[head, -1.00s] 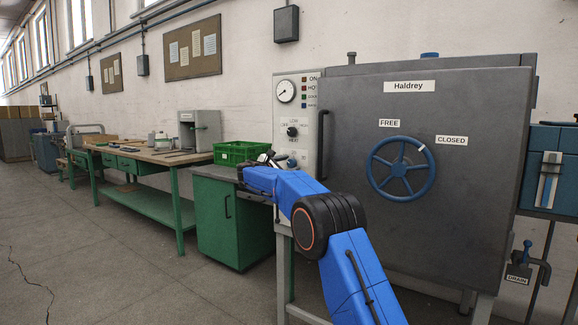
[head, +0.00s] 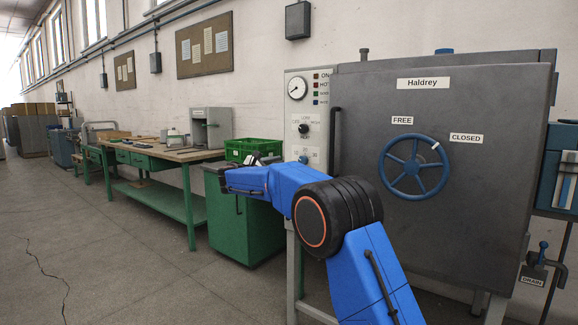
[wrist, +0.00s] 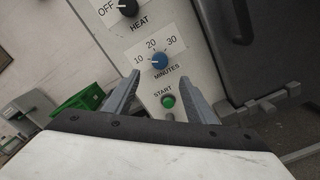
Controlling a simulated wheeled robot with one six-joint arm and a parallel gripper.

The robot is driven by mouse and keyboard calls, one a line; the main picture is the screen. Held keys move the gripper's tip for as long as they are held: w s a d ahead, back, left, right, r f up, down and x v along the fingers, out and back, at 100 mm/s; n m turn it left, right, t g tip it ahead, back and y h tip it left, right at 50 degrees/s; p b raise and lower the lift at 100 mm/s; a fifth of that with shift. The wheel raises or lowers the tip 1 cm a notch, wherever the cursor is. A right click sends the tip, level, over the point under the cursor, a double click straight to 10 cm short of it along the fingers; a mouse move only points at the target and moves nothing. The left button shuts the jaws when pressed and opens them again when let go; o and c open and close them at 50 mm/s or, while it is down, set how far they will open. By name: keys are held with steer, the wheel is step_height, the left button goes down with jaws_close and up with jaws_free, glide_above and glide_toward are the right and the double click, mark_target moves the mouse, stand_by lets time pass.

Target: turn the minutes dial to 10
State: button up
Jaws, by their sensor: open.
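The minutes dial (wrist: 160,61) is a small blue knob on the pale control panel (wrist: 190,22). It has marks 10, 20 and 30 around it, with 10 at its left. A pale pointer line shows on the knob's upper part, towards the 20. My gripper (wrist: 165,85) is open in the wrist view, its two grey fingers apart on either side below the dial, not touching it. In the head view the dial (head: 304,159) shows small, just above my blue arm. My gripper is mostly hidden there, near the green crate.
A green START button (wrist: 168,101) sits below the dial and a black HEAT knob (wrist: 128,7) above it. The grey door (head: 450,235) with its blue handwheel (head: 414,187) is at the right. A green crate (head: 250,147) stands at the left.

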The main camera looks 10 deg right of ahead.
steer(key=shift+v, duration=1.9)
steer(key=s+d+f+m+g+y, duration=0.25)
steer(key=s+d+m+g, duration=0.3)
steer(key=s+d, duration=1.35)
steer(key=s+d+f+m+g+y, duration=0.1)
steer(key=s+d+f+m+y, duration=0.15)
steer(key=s, duration=0.75)
steer(key=s+d+f+m+g+y, duration=0.1)
steer(key=s+d+f+m+y, duration=0.2)
steer(key=s, duration=0.7)
steer(key=s+a+f+m+y, duration=0.1)
steer(key=s+f+m, duration=0.1)
steer(key=s+f, duration=0.4)
steer(key=s+a+f+m+y, duration=0.2)
steer(key=s+f, duration=0.3)
steer(key=s, duration=0.8)
steer(key=s+a+f+m+y, duration=0.1)
steer(key=s+f+m, duration=0.3)
steer(key=s, duration=0.5)
step_height(320, 180, down, 3)
steer(key=shift+s+a+r+y, duration=0.2)
steer(key=shift+s+a+y, duration=0.15)
steer(key=shift+y, duration=0.05)
steer(key=shift+w+d+r+g, duration=0.1)
steer(key=shift+g, duration=0.25)
